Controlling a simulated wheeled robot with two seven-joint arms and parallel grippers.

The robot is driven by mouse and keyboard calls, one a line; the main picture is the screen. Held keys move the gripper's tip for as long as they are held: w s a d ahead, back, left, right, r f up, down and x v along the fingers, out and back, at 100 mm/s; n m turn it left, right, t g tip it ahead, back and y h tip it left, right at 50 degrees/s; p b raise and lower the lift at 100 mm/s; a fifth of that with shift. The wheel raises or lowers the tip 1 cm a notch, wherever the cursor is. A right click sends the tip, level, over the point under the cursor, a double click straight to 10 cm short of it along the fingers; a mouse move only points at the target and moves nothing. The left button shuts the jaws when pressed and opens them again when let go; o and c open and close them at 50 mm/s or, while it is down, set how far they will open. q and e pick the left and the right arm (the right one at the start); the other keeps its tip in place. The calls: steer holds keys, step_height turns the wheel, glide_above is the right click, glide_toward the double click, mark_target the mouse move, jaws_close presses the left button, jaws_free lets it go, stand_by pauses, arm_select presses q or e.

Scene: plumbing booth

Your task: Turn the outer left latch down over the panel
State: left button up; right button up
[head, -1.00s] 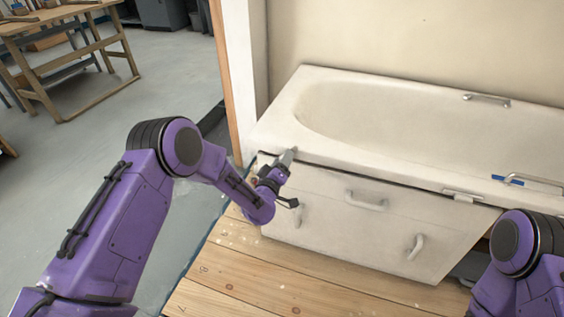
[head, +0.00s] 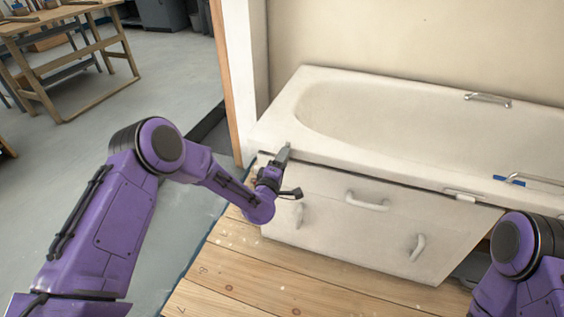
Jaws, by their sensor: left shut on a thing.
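The white bath panel (head: 330,222) stands under the front rim of the bathtub (head: 400,166). My left gripper (head: 284,153) is at the panel's upper left corner, against the tub's front rim. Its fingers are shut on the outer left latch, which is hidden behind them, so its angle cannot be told. Another white latch (head: 462,195) shows under the rim farther right, lying flat along the edge. My right gripper is out of view; only part of that arm shows at the lower right.
The panel carries a middle handle (head: 367,201), a left handle (head: 299,214) and a right handle (head: 418,247). A blue object (head: 508,181) lies on the tub rim by a grab bar. Wooden floor boards (head: 270,275) in front are clear. A workbench (head: 65,55) stands far left.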

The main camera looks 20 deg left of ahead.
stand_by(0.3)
arm_select(q)
steer(key=o, duration=1)
steer(key=shift+o, duration=0.2)
steer(key=shift+s, duration=0.1)
steer(key=s+p, duration=0.1)
steer(key=s, duration=0.9)
steer(key=shift+s+a+p, duration=0.2)
steer(key=shift+p, duration=0.15)
